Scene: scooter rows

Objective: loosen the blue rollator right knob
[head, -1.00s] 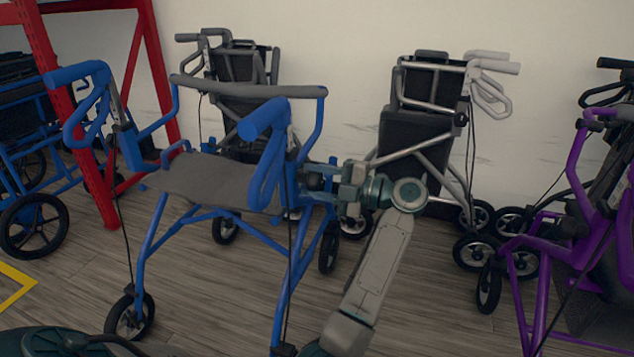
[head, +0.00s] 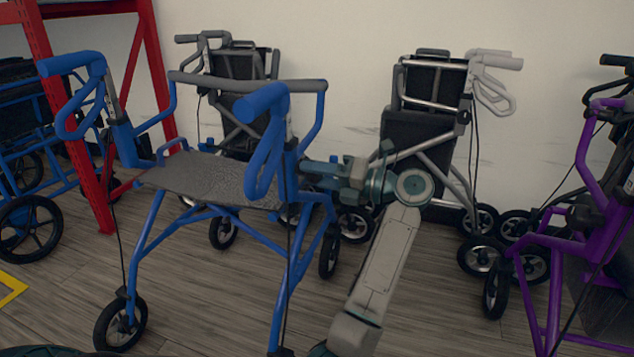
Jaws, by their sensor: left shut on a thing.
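The blue rollator (head: 222,214) stands upright on the floor at left centre, with a grey seat and two blue handles. My left gripper (head: 308,172) reaches in from its right side, at the upright below the near handle (head: 262,102). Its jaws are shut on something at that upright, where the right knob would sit. The knob itself is hidden by the jaws and the frame tube, so its turn cannot be seen. My right gripper is not in view.
A grey rollator (head: 232,85) and a silver-framed one (head: 420,120) stand behind by the wall. A purple rollator (head: 588,170) is at the right. A red rack (head: 92,170) and another blue wheeled frame (head: 30,150) are at left. Wooden floor shows between them.

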